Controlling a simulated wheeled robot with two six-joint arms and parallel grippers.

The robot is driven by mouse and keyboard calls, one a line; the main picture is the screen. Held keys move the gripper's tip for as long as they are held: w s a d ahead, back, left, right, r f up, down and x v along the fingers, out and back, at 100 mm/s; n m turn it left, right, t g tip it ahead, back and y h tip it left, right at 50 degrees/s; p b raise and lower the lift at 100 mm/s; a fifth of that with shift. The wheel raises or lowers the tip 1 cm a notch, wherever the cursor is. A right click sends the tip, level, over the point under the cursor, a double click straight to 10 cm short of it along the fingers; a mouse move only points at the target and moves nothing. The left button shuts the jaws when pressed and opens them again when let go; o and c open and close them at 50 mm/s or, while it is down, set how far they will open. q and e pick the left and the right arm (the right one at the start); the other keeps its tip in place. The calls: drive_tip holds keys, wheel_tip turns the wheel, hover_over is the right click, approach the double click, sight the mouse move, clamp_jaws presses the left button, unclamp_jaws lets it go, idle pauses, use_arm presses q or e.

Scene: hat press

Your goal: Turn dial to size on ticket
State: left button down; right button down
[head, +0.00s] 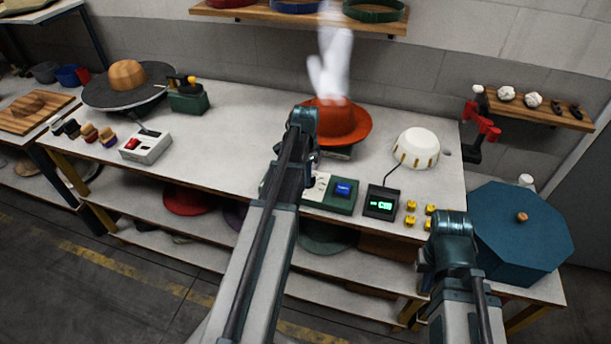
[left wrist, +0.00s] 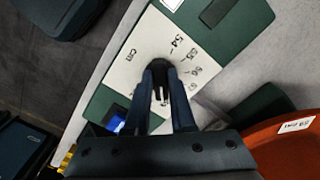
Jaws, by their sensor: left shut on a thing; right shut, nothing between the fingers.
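The size dial has a cream face (left wrist: 135,58) with printed numbers, 54, 55 and 56 among them, and "cm". Its black knob (left wrist: 161,66) is between my left gripper's fingers (left wrist: 163,85), which are shut on it. The pointer's exact reading is hidden by the fingers. In the head view my left arm hides most of the dial on the green box (head: 341,207). A white ticket (left wrist: 296,125) sits on the orange hat (left wrist: 270,145); its small print seems to read 59 cm, not surely. My right gripper (head: 428,284) is low at the right, mostly hidden and empty.
A blue button (head: 344,188) is beside the dial. A small display (head: 382,204) glows green. Yellow blocks (head: 411,220) and a white dome (head: 416,146) are to the right. A blurred white shape (head: 331,62) is above the orange hat (head: 335,122). A teal octagonal box (head: 520,245) is at the right.

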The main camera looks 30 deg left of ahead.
use_arm(q)
drive_tip(key=c, duration=0.8)
unclamp_jaws()
drive_tip(key=shift+o, duration=0.2)
drive_tip(key=shift+r, duration=0.1)
wheel_tip(320, 180, up, 14)
drive_tip(key=p, duration=1.3)
drive_tip(key=shift+f+p, duration=0.2)
drive_tip(key=shift+p, duration=0.2)
drive_tip(key=s+d+f+n+b, duration=0.1)
drive_tip(key=s+d, duration=0.4)
drive_tip(key=d, duration=0.5)
drive_tip(key=s+d+f+n+b, duration=0.1)
drive_tip(key=s+d+f+b, duration=0.3)
drive_tip(key=d, duration=0.7)
drive_tip(key=s+d+f+n+y+b, duration=0.1)
drive_tip(key=s+d+f+b, duration=0.1)
drive_tip(key=s+d, duration=0.5)
drive_tip(key=d, duration=0.3)
drive_tip(key=shift+s+d+f, duration=0.2)
drive_tip(key=shift+s, duration=0.05)
